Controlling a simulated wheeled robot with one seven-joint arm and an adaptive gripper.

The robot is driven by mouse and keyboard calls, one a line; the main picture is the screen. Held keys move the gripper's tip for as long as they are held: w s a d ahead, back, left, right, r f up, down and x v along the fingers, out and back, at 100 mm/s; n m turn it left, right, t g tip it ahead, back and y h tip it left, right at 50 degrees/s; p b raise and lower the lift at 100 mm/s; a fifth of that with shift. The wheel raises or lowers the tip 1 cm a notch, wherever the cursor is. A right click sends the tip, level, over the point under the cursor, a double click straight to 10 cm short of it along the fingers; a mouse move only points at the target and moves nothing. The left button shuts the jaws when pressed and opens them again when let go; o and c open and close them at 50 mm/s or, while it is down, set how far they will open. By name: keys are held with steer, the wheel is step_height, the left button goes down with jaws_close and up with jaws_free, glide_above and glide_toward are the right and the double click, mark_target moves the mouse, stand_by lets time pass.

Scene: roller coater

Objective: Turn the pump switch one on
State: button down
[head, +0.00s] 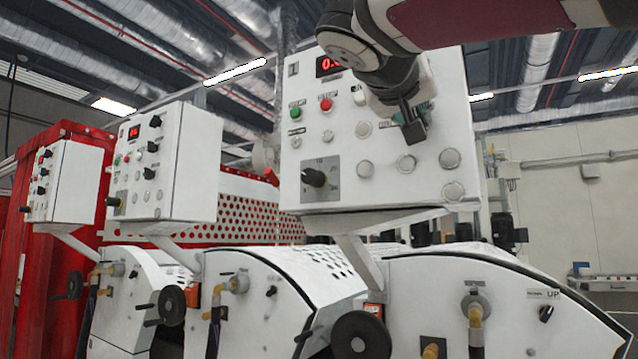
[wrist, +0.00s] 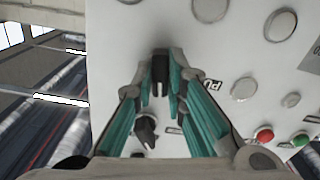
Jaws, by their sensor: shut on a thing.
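The white control panel (head: 390,215) of the nearest machine faces me, and it fills much of the wrist view (wrist: 235,60). My gripper (head: 412,125) is at the panel's upper right, in front of its face. In the wrist view my gripper (wrist: 160,78) has its teal-sided fingers closed on a black switch knob (wrist: 160,72). A second black knob (wrist: 146,131) shows between the finger linkages. In the head view my gripper hides the held knob; I cannot read its number.
The panel also has a red button (head: 326,105), a green button (head: 296,113), round grey buttons (head: 406,164) and a large black rotary switch (head: 314,178). Similar panels (head: 150,165) stand to the left. A black handwheel (head: 361,337) is below.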

steer(key=shift+m+b, duration=3.15)
steer(key=shift+m, duration=0.95)
steer(key=c, duration=1.6)
jaws_free()
steer(key=shift+s, duration=0.15)
steer(key=v, duration=1.1)
steer(key=shift+s+a, duration=0.25)
steer(key=shift+s, duration=0.05)
